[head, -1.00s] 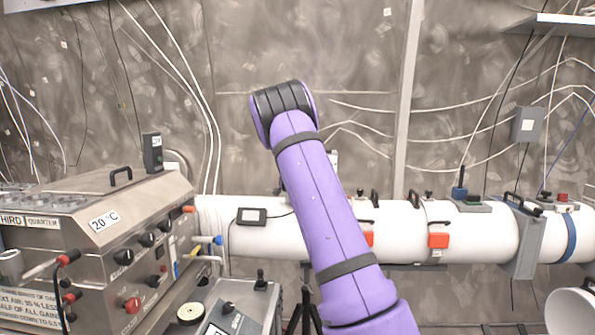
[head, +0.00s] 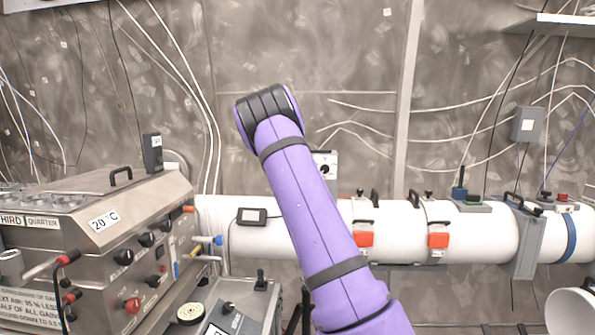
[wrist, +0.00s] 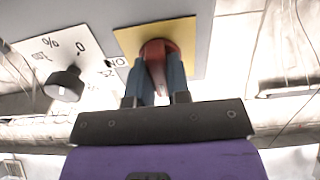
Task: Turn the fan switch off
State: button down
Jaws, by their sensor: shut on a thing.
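In the wrist view a red knob (wrist: 157,47) sits on a yellow plate (wrist: 190,36) on a grey panel, with letters that seem to read "ON" beside it; I take it for the fan switch. My gripper (wrist: 157,72) has its two blue fingers on either side of the red knob and is shut on it. The fingers cover the knob's lower part, so its exact setting is hard to tell. In the head view my purple arm hides the gripper and the red knob.
A black knob (wrist: 64,84) on a white marked plate (wrist: 45,58) is left of the yellow plate. In the head view a white plate with a black dial (head: 325,165) shows beside my arm. A white pipe (head: 480,235) runs along the wall; a steel machine (head: 130,240) stands left.

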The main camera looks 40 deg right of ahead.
jog(key=shift+f, duration=0.1)
dwell(0.3)
jog(key=c, duration=1.1)
grip_release()
jog(key=v, duration=1)
jog(key=shift+s+a, duration=0.25)
jog(key=shift+s, duration=0.05)
jog(key=shift+a, duration=0.1)
